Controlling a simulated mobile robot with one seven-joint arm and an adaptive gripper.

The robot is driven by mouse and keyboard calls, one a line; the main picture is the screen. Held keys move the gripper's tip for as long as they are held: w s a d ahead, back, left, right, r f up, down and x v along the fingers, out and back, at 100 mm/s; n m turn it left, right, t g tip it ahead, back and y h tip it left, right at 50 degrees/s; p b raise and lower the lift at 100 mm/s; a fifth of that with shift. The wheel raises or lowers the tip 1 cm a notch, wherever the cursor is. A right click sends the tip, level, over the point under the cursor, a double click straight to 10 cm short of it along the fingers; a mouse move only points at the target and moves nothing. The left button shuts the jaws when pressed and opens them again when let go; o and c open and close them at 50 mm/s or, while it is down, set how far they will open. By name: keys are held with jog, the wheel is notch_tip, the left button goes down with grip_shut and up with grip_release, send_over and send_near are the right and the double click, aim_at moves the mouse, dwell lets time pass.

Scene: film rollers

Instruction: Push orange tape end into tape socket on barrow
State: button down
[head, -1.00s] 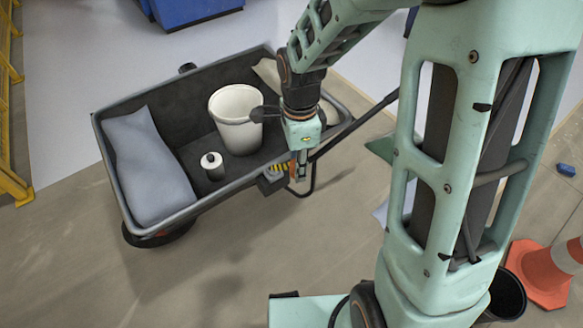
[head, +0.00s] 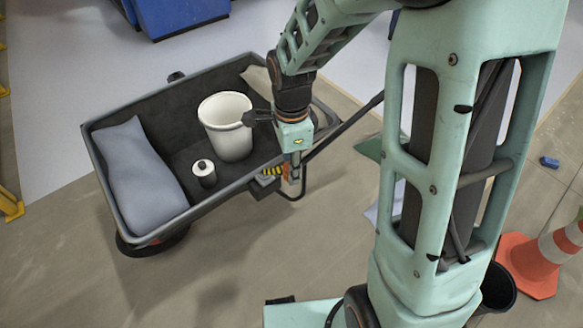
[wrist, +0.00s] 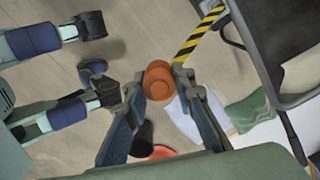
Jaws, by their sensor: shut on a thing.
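My gripper (wrist: 158,84) is shut on the orange tape end (wrist: 158,78), a round orange piece between its fingertips. Yellow-and-black striped tape (wrist: 198,38) runs from beside the fingertips up toward the barrow's edge. The dark grey barrow (head: 150,238) stands left of my gripper in the head view, and its rim is at the right in the wrist view. In the head view my gripper (head: 292,178) points down just outside the barrow's right side, beside a small grey block with striped tape (head: 268,176). I cannot make out the socket opening.
The barrow holds a white bucket (head: 228,140), a grey-blue sack (head: 143,175) and a small white-topped container (head: 204,172). Its handle bar (head: 345,125) extends right, behind my arm. A traffic cone (head: 535,262) and a black bin (head: 498,288) stand at the right.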

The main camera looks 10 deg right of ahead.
jog(key=shift+r+p, duration=3.55)
jog(key=shift+r, duration=1.4)
